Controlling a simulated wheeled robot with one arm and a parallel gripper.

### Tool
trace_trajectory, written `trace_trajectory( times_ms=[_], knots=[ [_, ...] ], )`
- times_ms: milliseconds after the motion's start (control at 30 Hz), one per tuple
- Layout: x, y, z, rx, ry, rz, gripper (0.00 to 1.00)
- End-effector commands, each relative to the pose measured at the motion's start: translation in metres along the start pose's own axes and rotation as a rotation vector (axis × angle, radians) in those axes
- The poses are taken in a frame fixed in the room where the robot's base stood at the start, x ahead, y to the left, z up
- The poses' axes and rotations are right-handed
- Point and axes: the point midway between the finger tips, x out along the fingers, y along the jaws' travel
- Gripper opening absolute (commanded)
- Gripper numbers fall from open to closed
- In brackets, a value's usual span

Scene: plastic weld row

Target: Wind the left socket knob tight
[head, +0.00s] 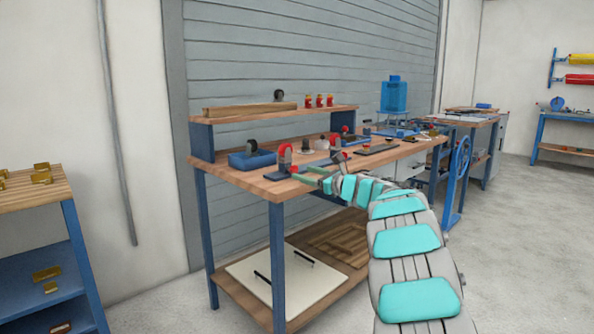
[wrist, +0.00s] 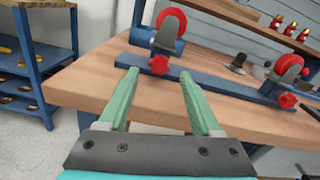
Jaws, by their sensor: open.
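In the wrist view, a blue bar (wrist: 215,83) lies on the wooden bench top with two sockets on it. The left socket (wrist: 168,32) has a red ring and a small red knob (wrist: 159,64) low on its front. The right socket (wrist: 289,68) has a similar red knob (wrist: 288,101). My gripper (wrist: 159,73) is open with green fingers, empty. The left knob appears between the fingertips in the picture; I cannot tell whether they touch it. In the head view my gripper (head: 311,176) is at the bench's front edge near the left socket (head: 284,158).
A blue bin (head: 252,160) sits on the bench left of the sockets. A white panel (head: 286,283) lies on the lower shelf. Open floor lies to the right.

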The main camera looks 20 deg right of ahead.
Motion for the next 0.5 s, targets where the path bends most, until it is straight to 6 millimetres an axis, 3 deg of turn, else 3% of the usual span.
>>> trace_trajectory(
  times_ms=[200, 500],
  knots=[
    [0.028, 0.001, 0.002, 0.0, -0.003, 0.003, 0.66],
    [0.034, 0.001, 0.001, 0.001, -0.001, 0.001, 0.66]
  ],
)
